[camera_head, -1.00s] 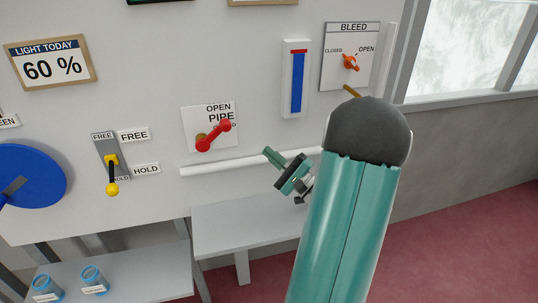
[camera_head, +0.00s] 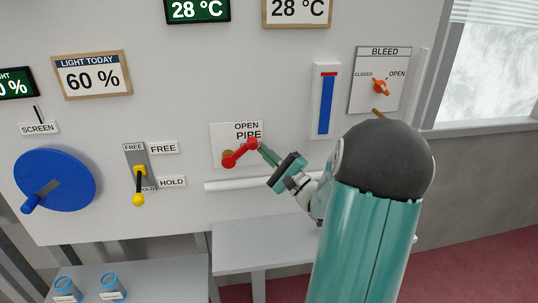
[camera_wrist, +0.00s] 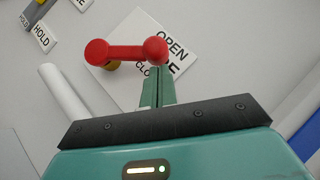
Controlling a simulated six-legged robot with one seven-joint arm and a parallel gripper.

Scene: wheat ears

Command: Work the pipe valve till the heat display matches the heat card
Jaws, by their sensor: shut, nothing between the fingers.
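The red pipe valve handle (camera_head: 240,153) is on the wall plate marked OPEN and PIPE (camera_head: 223,136). Its outer knob points up and to the right. My gripper (camera_head: 264,148) is shut and empty, with its fingertips at or very close to the knob. In the wrist view the red handle (camera_wrist: 128,51) lies just beyond the shut fingers (camera_wrist: 158,75); whether they touch it I cannot tell. The green heat display (camera_head: 197,10) reads 28 °C. The wood-framed heat card (camera_head: 297,11) beside it also reads 28 °C. Both are cut by the top edge.
The orange bleed valve (camera_head: 380,87) and a blue column gauge (camera_head: 326,103) are to the right. A yellow FREE/HOLD lever (camera_head: 138,186) and a blue wheel (camera_head: 60,175) are to the left. A white pipe (camera_head: 230,185) runs below the plate. A shelf (camera_head: 265,240) juts out underneath.

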